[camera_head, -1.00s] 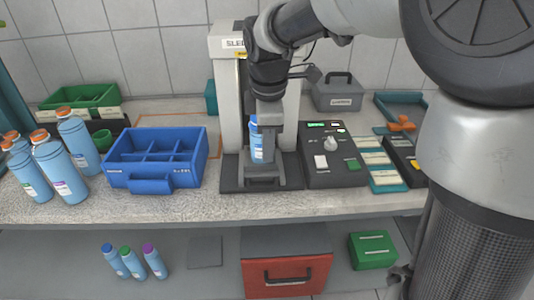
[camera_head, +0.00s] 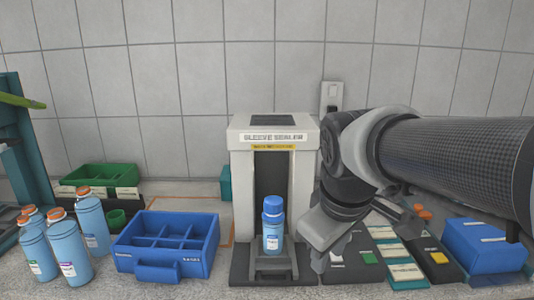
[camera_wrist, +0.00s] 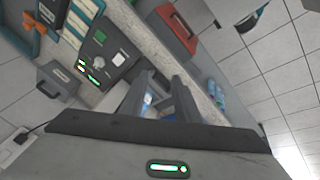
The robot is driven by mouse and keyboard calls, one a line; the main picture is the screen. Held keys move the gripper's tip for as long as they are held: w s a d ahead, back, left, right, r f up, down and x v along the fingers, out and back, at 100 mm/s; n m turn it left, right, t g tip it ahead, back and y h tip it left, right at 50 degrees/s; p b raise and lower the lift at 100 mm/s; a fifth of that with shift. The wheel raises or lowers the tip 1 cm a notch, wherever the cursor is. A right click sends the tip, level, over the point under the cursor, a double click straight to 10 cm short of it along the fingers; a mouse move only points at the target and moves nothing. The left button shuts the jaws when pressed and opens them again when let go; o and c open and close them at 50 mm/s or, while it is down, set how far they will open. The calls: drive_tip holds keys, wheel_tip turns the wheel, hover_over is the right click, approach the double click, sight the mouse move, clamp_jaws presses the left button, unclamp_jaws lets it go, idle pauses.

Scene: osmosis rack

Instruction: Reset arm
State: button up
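My gripper (camera_head: 318,258) is beside the right side of the sleeve sealer (camera_head: 242,180), over the front of the bench and apart from the bottle. A blue bottle (camera_head: 273,232) with a blue cap stands upright on the sealer's dark base (camera_head: 245,278), in front of its opening. In the wrist view my gripper (camera_wrist: 164,90) shows two grey fingers spread apart, with nothing visibly clamped. Part of the blue bottle (camera_wrist: 148,100) shows in the gap beyond them; the rest is hidden.
A blue divided bin (camera_head: 165,240) is left of the sealer, with several orange-capped bottles (camera_head: 72,255) beyond it. A control box (camera_head: 345,268), flat trays and a blue box (camera_head: 485,246) lie at right, near my arm. A red drawer (camera_wrist: 170,25) shows below the bench.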

drive_tip(key=s+d+f+m+t, duration=0.2)
drive_tip(key=s+d+m, duration=0.1)
drive_tip(key=s+m, duration=0.55)
wheel_tip(320, 180, up, 16)
drive_tip(key=p, duration=1.5)
drive_tip(key=shift+w+f+n+g, duration=0.15)
drive_tip(key=shift+f+n+g, duration=0.1)
drive_tip(key=shift+n+g, duration=0.1)
